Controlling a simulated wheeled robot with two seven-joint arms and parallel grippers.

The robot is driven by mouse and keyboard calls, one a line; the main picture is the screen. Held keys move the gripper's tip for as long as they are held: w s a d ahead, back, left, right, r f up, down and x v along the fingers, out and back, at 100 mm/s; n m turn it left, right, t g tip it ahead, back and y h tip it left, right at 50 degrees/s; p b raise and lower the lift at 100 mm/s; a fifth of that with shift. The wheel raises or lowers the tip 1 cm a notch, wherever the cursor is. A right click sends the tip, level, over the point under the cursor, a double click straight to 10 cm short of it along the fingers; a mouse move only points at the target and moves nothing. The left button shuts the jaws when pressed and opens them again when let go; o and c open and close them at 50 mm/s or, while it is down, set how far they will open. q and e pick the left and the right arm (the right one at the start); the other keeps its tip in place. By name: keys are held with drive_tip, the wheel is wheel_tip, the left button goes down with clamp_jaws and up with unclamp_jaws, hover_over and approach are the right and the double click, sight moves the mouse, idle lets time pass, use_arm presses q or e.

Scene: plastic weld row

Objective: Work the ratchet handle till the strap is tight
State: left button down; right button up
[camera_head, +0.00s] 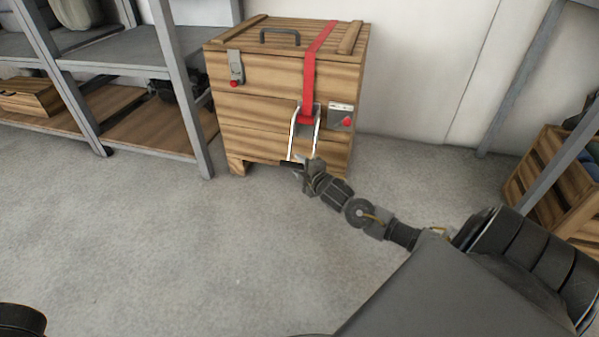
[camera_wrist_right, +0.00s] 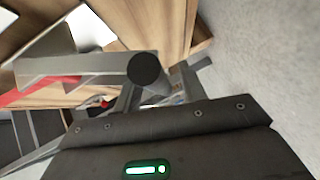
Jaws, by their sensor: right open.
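The wooden crate (camera_head: 262,105) stands on the floor, with the red strap (camera_head: 313,70) running over its lid and down the front to the ratchet. The silver ratchet handle (camera_head: 317,135) points down along the crate front, with a dark grip bar (camera_head: 291,163) at its lower end. My right gripper (camera_head: 306,170) is open at that lower end. In the right wrist view the round end of the grip bar (camera_wrist_right: 145,69) is close in front of the fingers (camera_wrist_right: 160,95). I cannot tell whether they touch it. My left gripper is not in view.
Two latches with red knobs (camera_head: 236,68) (camera_head: 341,115) flank the strap on the crate front. A grey shelf rack (camera_head: 110,47) stands close on the left. Another wooden crate (camera_head: 548,180) sits in a rack at the right. The floor in front is clear.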

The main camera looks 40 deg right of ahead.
drive_tip(key=shift+w, duration=0.25)
clamp_jaws()
